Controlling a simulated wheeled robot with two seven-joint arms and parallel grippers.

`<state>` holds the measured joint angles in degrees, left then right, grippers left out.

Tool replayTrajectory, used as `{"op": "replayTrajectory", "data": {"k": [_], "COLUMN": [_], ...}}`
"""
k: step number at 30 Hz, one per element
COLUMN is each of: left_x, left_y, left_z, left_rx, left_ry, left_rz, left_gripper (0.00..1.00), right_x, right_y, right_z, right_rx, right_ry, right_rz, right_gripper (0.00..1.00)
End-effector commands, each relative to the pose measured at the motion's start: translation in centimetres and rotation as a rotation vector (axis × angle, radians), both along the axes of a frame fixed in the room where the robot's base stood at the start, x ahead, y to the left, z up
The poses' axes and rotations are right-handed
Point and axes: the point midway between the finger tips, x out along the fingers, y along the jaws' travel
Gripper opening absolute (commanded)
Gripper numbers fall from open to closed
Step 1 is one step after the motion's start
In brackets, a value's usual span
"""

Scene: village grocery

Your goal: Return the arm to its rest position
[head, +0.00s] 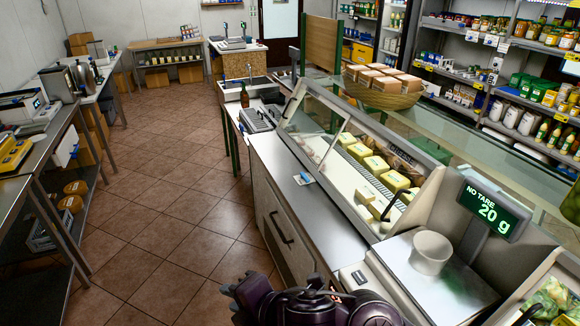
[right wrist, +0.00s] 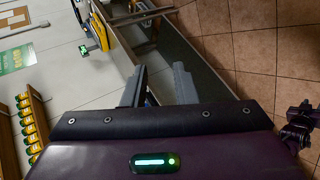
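The dark purple part of my right arm shows at the bottom of the head view, with the right gripper (head: 240,291) low beside the counter front, over the floor. In the right wrist view the two grey fingers of the right gripper (right wrist: 158,84) stand apart with nothing between them. My left gripper does not show in the head view. A dark purple part of my own body shows at the right edge of the right wrist view; I cannot tell which part it is.
The glass cheese case (head: 350,165) and its steel counter (head: 300,200) stand close on the right. A white bowl (head: 432,252) sits on the scale, whose display (head: 488,210) reads 20 g. A work table (head: 45,150) stands at the left. The tiled floor (head: 165,230) between is clear.

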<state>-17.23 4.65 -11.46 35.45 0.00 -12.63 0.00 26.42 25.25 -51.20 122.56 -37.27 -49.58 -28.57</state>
Motion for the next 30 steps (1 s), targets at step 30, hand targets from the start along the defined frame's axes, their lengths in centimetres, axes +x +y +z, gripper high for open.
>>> {"op": "replayTrajectory", "data": {"k": [30], "left_x": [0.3], "left_y": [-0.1], "left_z": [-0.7], "left_rx": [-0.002], "left_ry": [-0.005], "left_rz": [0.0], "left_gripper": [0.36], "right_x": [-9.1], "right_y": [-29.1], "right_z": [-14.9], "right_rx": [0.56], "right_ry": [1.033], "right_rz": [-1.913], "right_gripper": [0.26]}}
